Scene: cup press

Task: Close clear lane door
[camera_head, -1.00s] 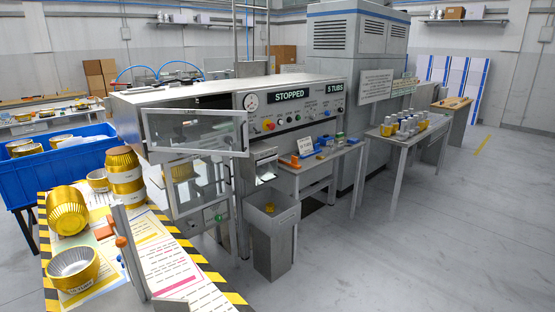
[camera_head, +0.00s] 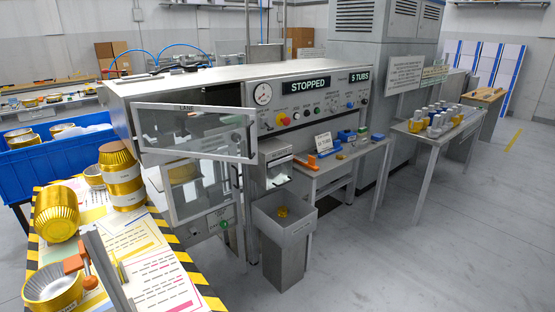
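The clear lane door with a grey frame is the upper clear panel (camera_head: 196,133) on the front of the grey press machine (camera_head: 215,80). It stands open, swung out from the dark opening behind its top edge. Part of a word reading "LANE" shows at its top. A second clear framed panel (camera_head: 197,188) sits below it and also seems to stand out from the machine. The press display (camera_head: 307,87) reads "STOPPED". Neither of my grippers is in view.
A grey bin (camera_head: 283,250) stands below the press. Open floor lies at the right.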

